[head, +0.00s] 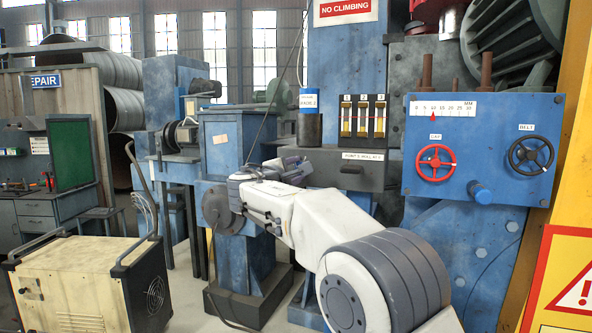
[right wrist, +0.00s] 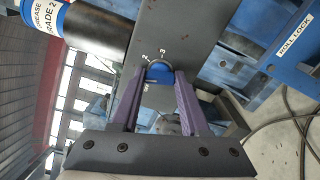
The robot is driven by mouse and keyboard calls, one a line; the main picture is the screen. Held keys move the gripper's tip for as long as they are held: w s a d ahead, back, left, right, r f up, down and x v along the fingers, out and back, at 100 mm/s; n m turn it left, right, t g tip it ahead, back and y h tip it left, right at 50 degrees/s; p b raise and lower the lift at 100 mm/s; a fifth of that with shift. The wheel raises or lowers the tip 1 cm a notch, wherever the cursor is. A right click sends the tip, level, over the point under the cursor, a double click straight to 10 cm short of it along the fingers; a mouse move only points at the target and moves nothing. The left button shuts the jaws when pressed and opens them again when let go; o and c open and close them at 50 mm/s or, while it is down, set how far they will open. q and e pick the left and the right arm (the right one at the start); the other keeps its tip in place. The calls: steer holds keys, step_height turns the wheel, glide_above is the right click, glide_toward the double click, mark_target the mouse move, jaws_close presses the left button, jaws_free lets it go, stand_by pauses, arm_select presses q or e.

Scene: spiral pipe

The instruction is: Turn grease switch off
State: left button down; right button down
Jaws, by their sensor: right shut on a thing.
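The grease switch is a small blue knob (right wrist: 159,70) with a pale ring on a dark grey panel (right wrist: 185,32) in the right wrist view. Small white marks stand around it on the panel. My right gripper (right wrist: 161,80) has its two purple fingers on either side of the knob and is shut on it. In the head view my right gripper (head: 296,164) reaches the left side of the dark grey box (head: 350,172); the knob is hidden there. My left gripper is in neither view.
A black grease canister (head: 309,128) with a blue and white label stands on the box, close above my gripper. At right is a blue panel (head: 460,185) with a red handwheel (head: 435,162) and a black handwheel (head: 531,154).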

steer(key=shift+a+f+n+p, duration=0.1)
steer(key=shift+n+p, duration=2)
steer(key=shift+n, duration=3.6)
steer(key=shift+c, duration=2)
jaws_free()
steer(key=b+v, duration=0.5)
steer(key=v, duration=0.5)
steer(key=shift+s, duration=0.25)
